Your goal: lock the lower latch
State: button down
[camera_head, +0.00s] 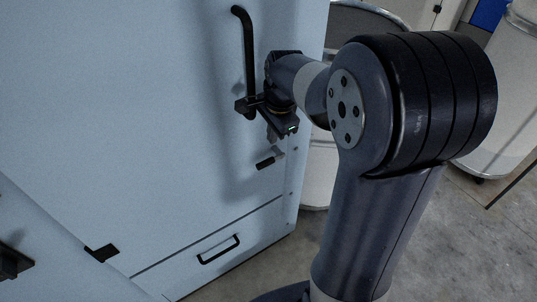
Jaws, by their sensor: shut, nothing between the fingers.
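A small latch with a black lever (266,163) and a grey mount sits on the pale blue cabinet door (180,120), near its right edge. The lever points to the left and slightly downward. My gripper (271,134) is shut and empty, pointing down just above the latch. A small gap seems to show between the fingertips and the latch, but I cannot tell the depth. Whether the latch is locked cannot be told from this view.
A long black vertical handle (245,50) stands out from the door just left of my gripper. A lower panel has a black pull handle (219,250). Pale drums stand behind my arm, one at the upper right (510,80). Grey concrete floor (450,250) is open at right.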

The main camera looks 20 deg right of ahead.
aim_at(266, 162)
jog(key=f, duration=0.3)
jog(key=w+f, duration=0.1)
jog(key=f, duration=0.2)
jog(key=w+f, duration=0.1)
jog(key=f, duration=0.2)
jog(key=shift+a+f+p, duration=0.3)
jog(key=shift+f+p, duration=0.1)
jog(key=shift+f, duration=0.1)
jog(key=shift+s+a+f+b, duration=0.15)
jog(key=shift+a+f+b, duration=0.05)
jog(key=shift+f+b, duration=0.25)
jog(key=shift+a+r, duration=0.1)
notch_tip(266, 162, up, 11)
jog(key=s, duration=0.2)
jog(key=shift+d+f, duration=0.2)
jog(key=shift+d, duration=0.15)
